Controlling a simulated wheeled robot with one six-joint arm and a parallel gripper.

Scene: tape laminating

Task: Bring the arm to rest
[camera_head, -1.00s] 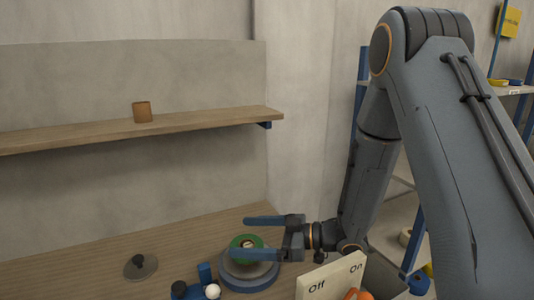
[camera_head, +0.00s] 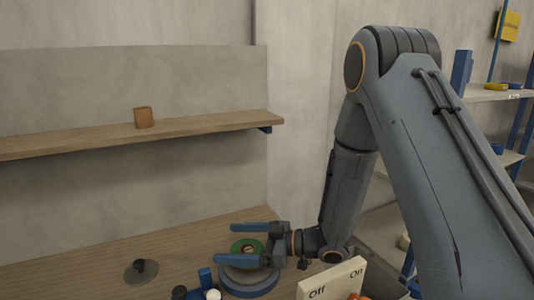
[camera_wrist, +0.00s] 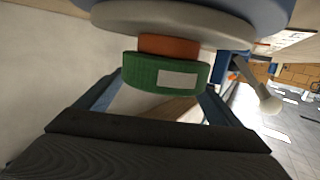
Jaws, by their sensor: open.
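My gripper (camera_head: 252,244) is open, its two blue fingers spread at either side of a green tape roll (camera_head: 246,247). The roll sits over a round grey and blue machine base (camera_head: 249,281) on the wooden table. In the wrist view the green roll (camera_wrist: 166,73) with a white label lies between the open fingers, with an orange core (camera_wrist: 169,46) beside it against a grey disc (camera_wrist: 175,18). I cannot tell whether the fingers touch the roll. My arm comes in from the right.
An On/Off panel (camera_head: 333,281) stands right of the machine. A grey disc with a dark knob (camera_head: 141,271) lies on the table (camera_head: 80,275) at left. A blue-framed rack (camera_head: 495,95) stands at far right.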

